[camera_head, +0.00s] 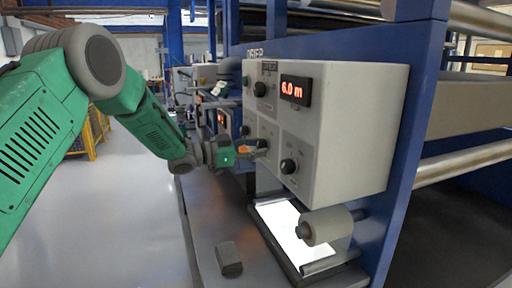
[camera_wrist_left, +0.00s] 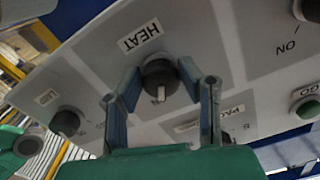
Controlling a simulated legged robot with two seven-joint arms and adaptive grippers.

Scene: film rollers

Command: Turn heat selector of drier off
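The drier's control box (camera_head: 350,130) is a light grey panel box with dark knobs. In the left wrist view the heat selector (camera_wrist_left: 160,78) is a round dark knob with a pale pointer, beside the upside-down HEAT label (camera_wrist_left: 140,38). My left gripper (camera_head: 258,149) is at the front of the box in the head view. In the left wrist view its two fingers (camera_wrist_left: 159,82) are apart, one on either side of the heat knob. Whether they touch it I cannot tell. In the head view the fingers partly hide this part of the panel. My right gripper is not in view.
Other knobs are close by: a lower right knob (camera_head: 289,166) and an upper knob (camera_head: 260,89) near the red display (camera_head: 294,90). A roller (camera_head: 327,226) and a lit white panel (camera_head: 285,228) lie below. A dark block (camera_head: 229,259) stands on the ledge. Open floor is at left.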

